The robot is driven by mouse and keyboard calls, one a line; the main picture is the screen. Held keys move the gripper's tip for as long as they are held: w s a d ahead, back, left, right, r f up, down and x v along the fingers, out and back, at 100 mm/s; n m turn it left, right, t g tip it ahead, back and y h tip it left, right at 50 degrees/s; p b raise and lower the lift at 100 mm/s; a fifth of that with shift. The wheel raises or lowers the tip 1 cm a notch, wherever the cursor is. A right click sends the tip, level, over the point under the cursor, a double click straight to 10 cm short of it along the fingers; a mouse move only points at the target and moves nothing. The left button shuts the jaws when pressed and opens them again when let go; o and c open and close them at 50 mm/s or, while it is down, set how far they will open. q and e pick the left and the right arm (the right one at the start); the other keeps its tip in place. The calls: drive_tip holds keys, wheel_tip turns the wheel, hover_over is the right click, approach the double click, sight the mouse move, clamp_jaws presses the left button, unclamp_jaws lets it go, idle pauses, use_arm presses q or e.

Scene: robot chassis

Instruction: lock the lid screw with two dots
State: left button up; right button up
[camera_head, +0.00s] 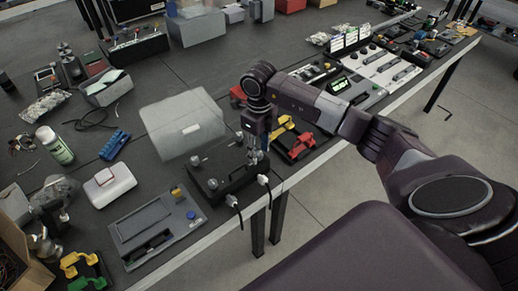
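A black device base (228,178) stands near the front edge of the table. Its clear, box-like lid (165,140) stands raised behind it. Small silver screw knobs (196,160) show on the base, but dots on them are too small to make out. My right gripper (255,157) points down over the right part of the base, at or just above a silver knob there. Its fingers are too small and partly hidden to show whether they are open or touch the knob. My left gripper is not in view.
A grey panel with a blue button (158,226) lies to the left. Red and yellow parts (294,143) lie just right of my gripper. Cables with white plugs (232,200) hang at the front edge. A white box (109,186) and a spray can (54,145) stand further left.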

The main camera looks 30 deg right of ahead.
drive_tip(key=shift+c, duration=0.3)
clamp_jaws()
drive_tip(key=shift+m, duration=0.3)
drive_tip(key=m+b, duration=0.1)
drive_tip(key=m, duration=0.7)
drive_tip(key=shift+m, duration=0.4)
drive_tip(key=m, duration=0.4)
drive_tip(key=shift+r+m, duration=0.1)
drive_tip(key=shift+m, duration=0.2)
drive_tip(key=m, duration=0.4)
drive_tip(key=shift+m, duration=0.3)
